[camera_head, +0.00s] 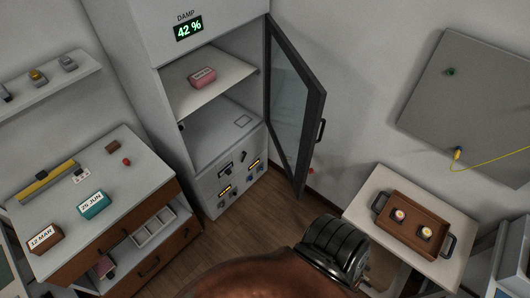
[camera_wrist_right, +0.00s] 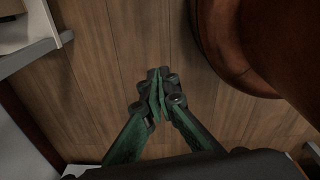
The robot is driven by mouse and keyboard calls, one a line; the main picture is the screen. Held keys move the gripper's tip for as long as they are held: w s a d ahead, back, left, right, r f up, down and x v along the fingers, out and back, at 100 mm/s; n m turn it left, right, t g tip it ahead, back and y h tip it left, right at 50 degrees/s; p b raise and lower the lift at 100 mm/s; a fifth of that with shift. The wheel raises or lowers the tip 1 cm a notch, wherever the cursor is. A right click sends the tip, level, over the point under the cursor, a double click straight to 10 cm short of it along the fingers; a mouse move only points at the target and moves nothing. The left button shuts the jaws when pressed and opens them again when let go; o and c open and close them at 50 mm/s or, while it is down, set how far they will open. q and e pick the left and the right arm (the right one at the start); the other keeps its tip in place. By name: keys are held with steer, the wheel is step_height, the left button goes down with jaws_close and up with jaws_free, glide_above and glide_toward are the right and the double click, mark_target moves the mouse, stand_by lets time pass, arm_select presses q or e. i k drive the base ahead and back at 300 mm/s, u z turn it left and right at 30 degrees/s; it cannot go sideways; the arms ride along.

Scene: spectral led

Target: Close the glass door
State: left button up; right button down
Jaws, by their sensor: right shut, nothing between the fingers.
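The glass door (camera_head: 290,108) of the tall cabinet stands wide open in the head view, swung out to the right. It has a dark frame, a grey pane and a black handle (camera_head: 320,131) on its outer side. The cabinet (camera_head: 207,141) is white, and its open interior shows. My right gripper (camera_wrist_right: 157,73) is shut and empty in the right wrist view, above the wooden floor. Its fingers do not show in the head view, and no part of the door shows in the wrist view. My left gripper is not in view.
A pink block (camera_head: 202,77) lies on the cabinet's upper shelf. A side table (camera_head: 363,207) with a brown tray (camera_head: 388,221) stands right of the door. A drawer unit (camera_head: 142,177) stands at left. Wooden floor (camera_head: 262,213) is bare before the cabinet.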

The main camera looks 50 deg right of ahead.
mark_target(316, 98)
steer(key=u, duration=0.75)
steer(key=k, duration=0.75)
steer(key=z, duration=0.95)
